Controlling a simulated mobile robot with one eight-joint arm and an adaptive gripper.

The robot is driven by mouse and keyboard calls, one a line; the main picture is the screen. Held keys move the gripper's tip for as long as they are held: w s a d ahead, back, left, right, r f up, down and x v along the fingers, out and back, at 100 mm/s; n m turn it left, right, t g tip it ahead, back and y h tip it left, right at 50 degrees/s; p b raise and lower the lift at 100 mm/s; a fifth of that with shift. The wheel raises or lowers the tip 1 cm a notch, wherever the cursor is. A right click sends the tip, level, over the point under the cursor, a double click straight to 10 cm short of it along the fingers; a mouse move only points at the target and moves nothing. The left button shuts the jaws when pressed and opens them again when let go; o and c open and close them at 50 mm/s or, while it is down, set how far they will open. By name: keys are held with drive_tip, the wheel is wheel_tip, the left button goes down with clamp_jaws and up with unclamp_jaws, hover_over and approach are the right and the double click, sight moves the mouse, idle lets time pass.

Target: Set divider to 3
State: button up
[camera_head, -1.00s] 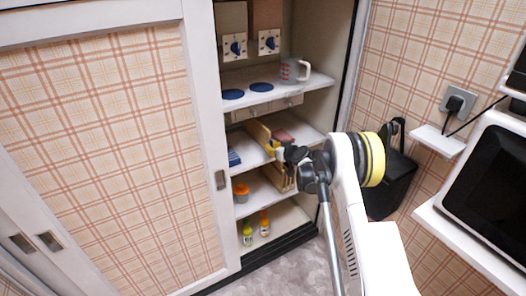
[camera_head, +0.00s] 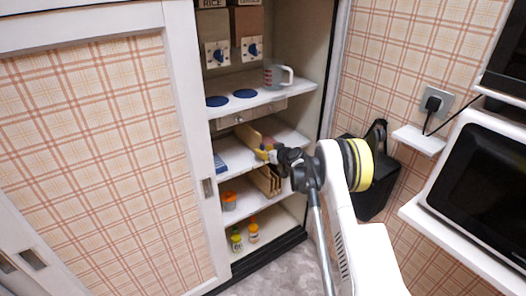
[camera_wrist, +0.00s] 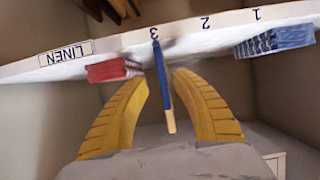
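The divider (camera_wrist: 161,85) is a thin upright panel seen edge-on in the wrist view, blue along most of its edge with a pale wooden end. It meets the shelf edge at the mark 3. In the head view it is a yellowish wooden panel (camera_head: 247,134) on the middle shelf. My gripper (camera_wrist: 160,78) has its two yellow fingers apart, one on each side of the divider, with visible gaps. In the head view my gripper (camera_head: 266,153) is at the front of that shelf. The shelf edge (camera_wrist: 203,35) carries 1, 2, 3 and LINEN.
In the wrist view, red folded cloth (camera_wrist: 114,70) lies left of the divider and blue folded cloth (camera_wrist: 275,40) lies right. A mug (camera_head: 275,75) stands on the shelf above. An orange tub (camera_head: 228,200) and bottles are below. A sliding door (camera_head: 110,160) borders the opening.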

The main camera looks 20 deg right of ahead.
drive_tip(key=v, duration=1.2)
drive_tip(key=shift+w, duration=0.1)
drive_tip(key=s+a+r+m+g+h, duration=0.1)
drive_tip(key=s+a+r+g, duration=0.1)
drive_tip(key=s+a+r, duration=0.5)
drive_tip(key=s+a+r+g, duration=0.1)
drive_tip(key=s+a+r, duration=0.2)
drive_tip(key=s+r, duration=0.8)
drive_tip(key=s+a+f+m+g+h, duration=0.1)
drive_tip(key=s+m+g+h, duration=0.1)
drive_tip(key=s, duration=2.6)
drive_tip(key=shift+s+a+f+m+g+h, duration=0.2)
drive_tip(key=shift+s+m+g+h, duration=0.15)
drive_tip(key=shift+h, duration=0.25)
